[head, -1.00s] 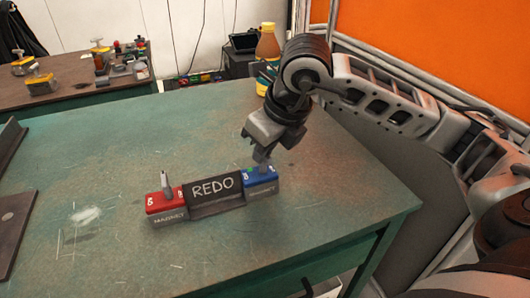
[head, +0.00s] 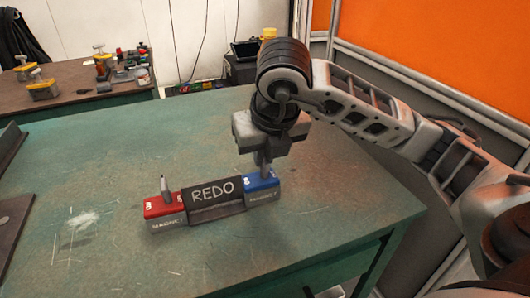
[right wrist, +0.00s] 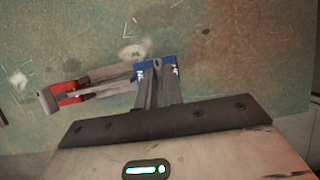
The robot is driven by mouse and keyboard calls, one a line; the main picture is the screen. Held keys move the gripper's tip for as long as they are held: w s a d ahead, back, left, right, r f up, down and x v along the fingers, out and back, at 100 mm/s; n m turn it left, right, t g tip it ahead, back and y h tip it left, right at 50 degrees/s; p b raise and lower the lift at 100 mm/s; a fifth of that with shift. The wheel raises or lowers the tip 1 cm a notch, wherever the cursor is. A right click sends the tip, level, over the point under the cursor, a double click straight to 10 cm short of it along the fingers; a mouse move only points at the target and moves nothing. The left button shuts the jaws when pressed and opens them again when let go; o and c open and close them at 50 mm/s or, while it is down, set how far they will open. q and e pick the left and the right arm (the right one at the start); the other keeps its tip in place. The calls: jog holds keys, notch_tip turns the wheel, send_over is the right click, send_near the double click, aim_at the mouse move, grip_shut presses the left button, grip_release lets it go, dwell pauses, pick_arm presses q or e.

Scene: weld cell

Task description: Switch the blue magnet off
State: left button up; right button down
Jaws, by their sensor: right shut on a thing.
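The blue magnet (head: 262,184) sits on the green table at the right end of a dark plate marked REDO (head: 214,193). The red magnet (head: 165,207) is at the plate's left end, with its grey lever (head: 164,186) standing up. My right gripper (head: 263,170) is over the blue magnet, fingers pointing down, shut on the blue magnet's lever, which the fingers mostly hide. In the right wrist view the fingers (right wrist: 158,82) meet over the blue magnet (right wrist: 141,71). My left gripper is not in view.
The green table (head: 110,180) is clear around the magnets. A dark steel piece (head: 12,225) lies at the left edge. A second bench (head: 75,88) with yellow-topped clamps stands behind. An orange panel (head: 440,50) is at the right.

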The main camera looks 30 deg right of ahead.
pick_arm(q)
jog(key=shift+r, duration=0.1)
pick_arm(e)
jog(key=shift+r, duration=0.1)
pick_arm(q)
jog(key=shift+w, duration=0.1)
pick_arm(e)
jog(key=c, duration=1.5)
grip_release()
